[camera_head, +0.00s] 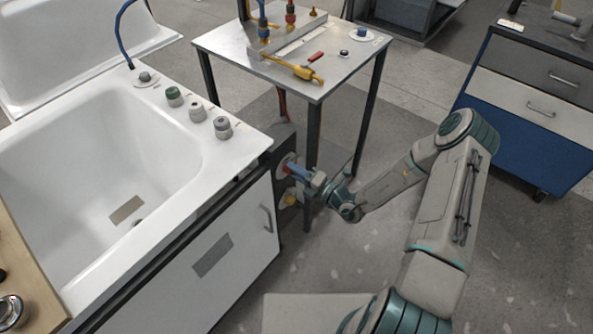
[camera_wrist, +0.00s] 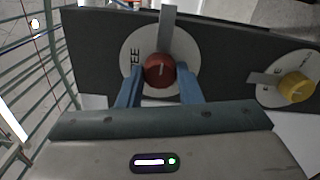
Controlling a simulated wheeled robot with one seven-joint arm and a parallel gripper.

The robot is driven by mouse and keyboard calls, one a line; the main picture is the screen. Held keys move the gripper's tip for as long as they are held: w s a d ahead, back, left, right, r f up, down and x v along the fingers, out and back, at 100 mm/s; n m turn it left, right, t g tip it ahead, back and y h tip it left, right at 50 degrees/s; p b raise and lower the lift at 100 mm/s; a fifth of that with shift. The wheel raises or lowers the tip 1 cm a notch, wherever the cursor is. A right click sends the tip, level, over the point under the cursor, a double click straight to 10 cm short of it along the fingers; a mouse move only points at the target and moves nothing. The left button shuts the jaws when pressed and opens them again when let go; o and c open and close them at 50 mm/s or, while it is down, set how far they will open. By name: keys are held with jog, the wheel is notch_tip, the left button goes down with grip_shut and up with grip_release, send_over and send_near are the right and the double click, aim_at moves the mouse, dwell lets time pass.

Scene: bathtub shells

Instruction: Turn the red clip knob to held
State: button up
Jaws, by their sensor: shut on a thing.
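The red clip knob (camera_wrist: 159,70) sits on a round white plate (camera_wrist: 133,50) on a dark panel. Letters ending in "EE" show at the plate's left side, and a grey bar (camera_wrist: 168,28) runs up from the knob. A short pale mark on the knob's face stands about upright in the wrist view. My gripper (camera_wrist: 159,82) has its two blue fingers on either side of the knob, closed on it. In the head view my gripper (camera_head: 291,168) reaches the panel at the end of the bathtub unit and mostly hides the knob.
A yellow knob (camera_wrist: 295,88) on its own white plate is beside the red one; it also shows below my gripper in the head view (camera_head: 291,199). A metal table (camera_head: 330,75) with fittings stands behind. The white bathtub (camera_head: 100,150) is at left.

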jog(key=shift+s, duration=0.1)
jog(key=o, duration=1)
jog(key=v, duration=1.4)
jog(key=shift+a, duration=0.1)
jog(key=s+a+r+n+g+h+p, duration=0.15)
jog(key=s+r+n+g, duration=0.35)
jog(key=r+n+g, duration=0.5)
jog(key=s+a+r+n+g+h+p, duration=0.1)
jog(key=s+a+r+n+g+h, duration=0.4)
jog(key=n, duration=1)
jog(key=s+d+r+n+t+h+p, duration=0.1)
jog(key=s+d+r+n+t+h, duration=0.1)
jog(key=r+n, duration=0.3)
jog(key=s+d+r+n+t+h+p, duration=0.1)
jog(key=s+d+r+n+t+h, duration=0.1)
jog(key=d+r+n, duration=0.3)
jog(key=s+d+r+n+t+h+p, duration=0.1)
jog(key=s+d+r+n+t+h, duration=0.1)
jog(key=r+n, duration=0.4)
jog(key=shift+s+d+r+t+h, duration=0.1)
jog(key=shift+d+r+t+h, duration=0.1)
jog(key=shift+d+r+h, duration=0.45)
jog(key=shift+s+d+r+t+h, duration=0.1)
jog(key=shift+d+r+t+h, duration=0.1)
jog(key=shift+d+r, duration=0.45)
